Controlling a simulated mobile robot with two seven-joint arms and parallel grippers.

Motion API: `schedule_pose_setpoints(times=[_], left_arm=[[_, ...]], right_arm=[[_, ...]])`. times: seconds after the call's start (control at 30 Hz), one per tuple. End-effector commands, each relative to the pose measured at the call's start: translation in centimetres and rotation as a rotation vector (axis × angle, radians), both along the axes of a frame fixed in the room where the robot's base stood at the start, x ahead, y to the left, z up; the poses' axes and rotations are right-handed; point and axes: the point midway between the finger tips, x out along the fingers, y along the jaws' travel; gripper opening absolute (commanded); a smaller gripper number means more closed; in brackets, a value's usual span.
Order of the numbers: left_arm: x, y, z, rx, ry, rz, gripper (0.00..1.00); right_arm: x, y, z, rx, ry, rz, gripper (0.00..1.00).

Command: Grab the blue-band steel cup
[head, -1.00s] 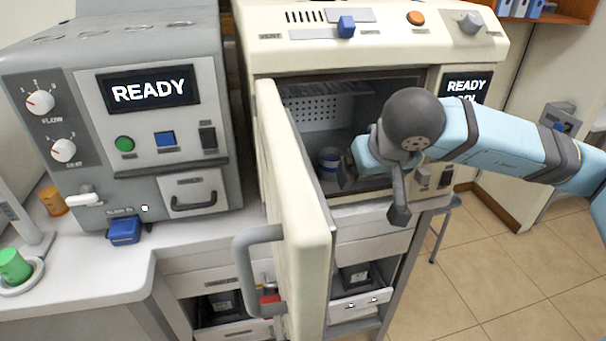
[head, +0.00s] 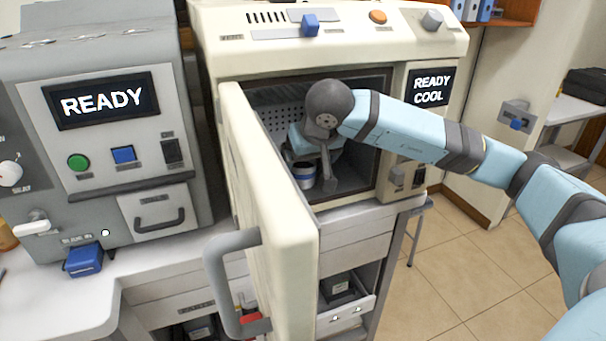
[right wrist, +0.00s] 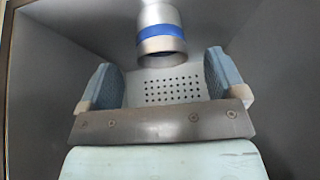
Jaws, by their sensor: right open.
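The blue-band steel cup (head: 303,174) stands inside the open oven chamber (head: 352,182), partly hidden by my right gripper in the head view. In the right wrist view the steel cup (right wrist: 161,34) shows with its blue band, ahead of and between the line of the two fingers. My right gripper (right wrist: 163,80) is open, with a blue-padded finger on each side and nothing held between them. In the head view my right gripper (head: 300,150) is inside the chamber, close to the cup; its fingers are mostly hidden by my wrist. My left gripper is not in view.
The cream oven door (head: 268,190) stands open toward me, with a grey handle (head: 222,285), left of my right arm. The oven's display (head: 431,88) reads READY COOL. A grey machine (head: 110,120) stands to the left. A perforated plate (right wrist: 173,90) is at the chamber's back.

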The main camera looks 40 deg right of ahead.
Motion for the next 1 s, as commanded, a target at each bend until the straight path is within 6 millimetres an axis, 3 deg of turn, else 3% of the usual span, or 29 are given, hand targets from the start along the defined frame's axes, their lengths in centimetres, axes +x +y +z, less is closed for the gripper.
schedule_pose_setpoints(times=[0.07,0.37,0.67,0.9,1.0], left_arm=[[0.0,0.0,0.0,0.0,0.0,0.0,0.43],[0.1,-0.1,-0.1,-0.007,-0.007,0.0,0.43],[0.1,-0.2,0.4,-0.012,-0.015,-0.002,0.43],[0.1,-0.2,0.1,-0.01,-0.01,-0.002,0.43],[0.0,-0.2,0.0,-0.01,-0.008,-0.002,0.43]], right_arm=[[0.8,-0.1,0.0,0.002,0.0,-0.001,0.9],[2.9,-0.7,-4.0,0.001,0.002,0.0,0.9],[3.2,-0.7,-4.4,0.001,0.0,0.0,0.9],[3.2,-0.8,-4.4,0.001,0.0,0.0,0.37],[3.2,-0.8,-4.3,0.001,0.0,0.0,0.33]])
